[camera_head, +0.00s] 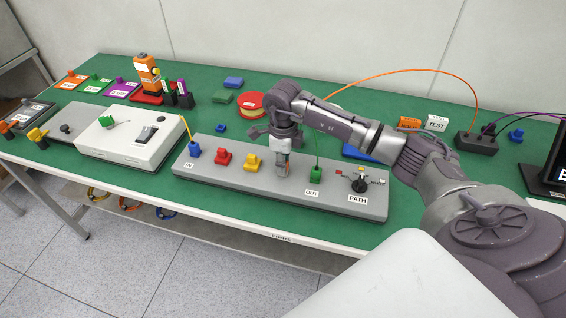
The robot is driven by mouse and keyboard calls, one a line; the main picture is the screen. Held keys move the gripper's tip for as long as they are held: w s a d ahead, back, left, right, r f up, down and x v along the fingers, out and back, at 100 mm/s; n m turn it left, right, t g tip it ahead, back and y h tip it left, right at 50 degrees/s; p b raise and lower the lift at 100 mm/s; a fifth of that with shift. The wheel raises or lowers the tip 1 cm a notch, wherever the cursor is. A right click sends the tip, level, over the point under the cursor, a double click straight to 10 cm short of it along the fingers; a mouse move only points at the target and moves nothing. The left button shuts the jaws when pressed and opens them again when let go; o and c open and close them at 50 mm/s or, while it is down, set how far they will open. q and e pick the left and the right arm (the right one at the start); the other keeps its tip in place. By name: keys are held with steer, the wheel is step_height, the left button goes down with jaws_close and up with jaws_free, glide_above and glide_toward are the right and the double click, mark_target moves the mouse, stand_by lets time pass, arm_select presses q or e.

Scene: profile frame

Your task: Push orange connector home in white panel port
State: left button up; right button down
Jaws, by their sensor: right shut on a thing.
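My right gripper (283,166) points down over the long grey panel (240,182), between the yellow port piece (253,163) and the green connector (316,174) at OUT. It is shut on the orange connector, of which only a small orange patch shows between the fingers. An orange cable (420,71) arcs from the right and passes behind my right arm. The white port is hidden under the gripper, so I cannot tell how deep the connector sits. My left gripper is not in view.
A blue connector (194,150) at IN and a red piece (223,159) stand on the panel's left part. A PATH switch (359,184) is at its right end. A white box (130,139) stands left, a red-and-yellow spool (252,103) behind, and a dark cable box (476,143) right.

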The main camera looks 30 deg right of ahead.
steer(key=c, duration=1)
jaws_free()
step_height(320, 180, up, 12)
steer(key=shift+f, duration=0.1)
